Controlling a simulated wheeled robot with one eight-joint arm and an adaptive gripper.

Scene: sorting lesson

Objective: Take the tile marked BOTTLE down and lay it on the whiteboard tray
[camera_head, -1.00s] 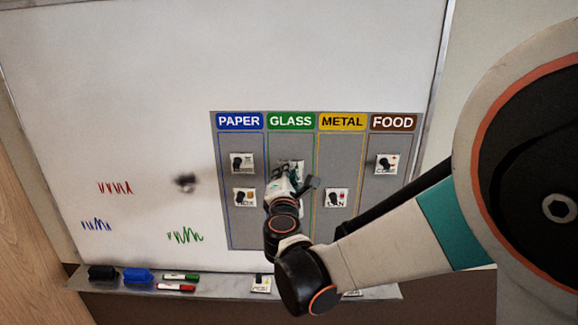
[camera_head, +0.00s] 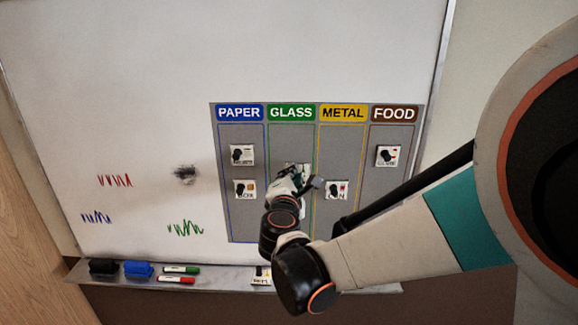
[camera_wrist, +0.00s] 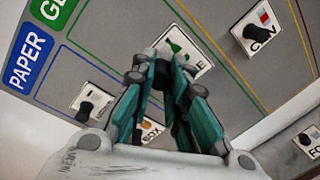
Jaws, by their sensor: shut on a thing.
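The BOTTLE tile (camera_head: 299,168) is a white card in the GLASS column, largely hidden by my gripper in the head view. The wrist view shows the tile (camera_wrist: 203,65) with a green picture and lettering ending in "LE". My gripper (camera_head: 293,179) is shut on it; the teal fingers close together (camera_wrist: 163,70) over the tile's knob, which they hide. I cannot tell whether the tile still touches the board. The whiteboard tray (camera_head: 222,279) runs along the board's lower edge, below my gripper.
A white tile (camera_head: 262,275) lies on the tray beside my arm. A black eraser (camera_head: 103,267), a blue eraser (camera_head: 138,268), a green marker (camera_head: 181,269) and a red marker (camera_head: 175,280) occupy the tray's left. The CAN tile (camera_wrist: 258,32) and BOX tile (camera_wrist: 152,130) hang near my gripper.

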